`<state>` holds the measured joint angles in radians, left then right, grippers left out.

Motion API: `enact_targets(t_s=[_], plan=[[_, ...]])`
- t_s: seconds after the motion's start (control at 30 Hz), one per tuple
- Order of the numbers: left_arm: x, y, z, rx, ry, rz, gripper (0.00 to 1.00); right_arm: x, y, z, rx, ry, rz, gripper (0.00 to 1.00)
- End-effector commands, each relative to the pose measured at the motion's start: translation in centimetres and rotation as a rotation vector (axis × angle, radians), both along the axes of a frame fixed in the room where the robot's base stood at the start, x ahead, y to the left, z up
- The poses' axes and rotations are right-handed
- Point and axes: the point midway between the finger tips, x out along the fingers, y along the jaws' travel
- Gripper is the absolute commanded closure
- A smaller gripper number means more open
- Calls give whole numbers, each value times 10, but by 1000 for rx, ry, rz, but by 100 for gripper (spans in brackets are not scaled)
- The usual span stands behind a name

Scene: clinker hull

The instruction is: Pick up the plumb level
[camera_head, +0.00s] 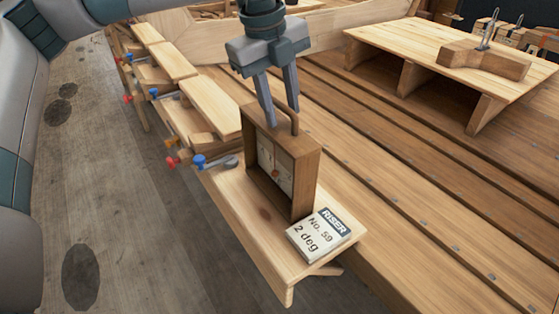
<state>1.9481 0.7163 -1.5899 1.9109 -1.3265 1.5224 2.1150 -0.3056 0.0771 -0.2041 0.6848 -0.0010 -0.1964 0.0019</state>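The plumb level (303,170) is an upright brown wooden box frame with a pale dial face inside and a thin brown handle on top. It stands on a small wooden ledge (262,235) at the hull's side. My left gripper (283,114) comes down from above, pointing at the handle. Its two fingers are apart, with the tips at handle height, just over the top of the box. The fingers partly hide the handle, so I cannot tell whether either finger touches it. My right gripper is not in view.
A card reading "RISER No. 59 2 deg" (319,234) lies on the ledge by the level. A blue-knobbed clamp (214,162) sits just left. A wooden bench (440,52) holding a wooden block (486,60) stands on the planks at right. Open floor (135,220) lies left.

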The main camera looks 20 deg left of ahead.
Motion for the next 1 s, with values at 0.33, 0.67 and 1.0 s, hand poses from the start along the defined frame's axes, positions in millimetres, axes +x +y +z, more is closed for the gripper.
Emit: enact_targets(t_s=[0.33, 0.67, 1.0], plan=[[1, -1, -5, -1, 0, 0, 68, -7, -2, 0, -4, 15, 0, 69], [1, -1, -5, -1, -1, 0, 85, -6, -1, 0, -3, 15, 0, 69], [1, -1, -4, -1, -1, 0, 100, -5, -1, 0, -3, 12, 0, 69]])
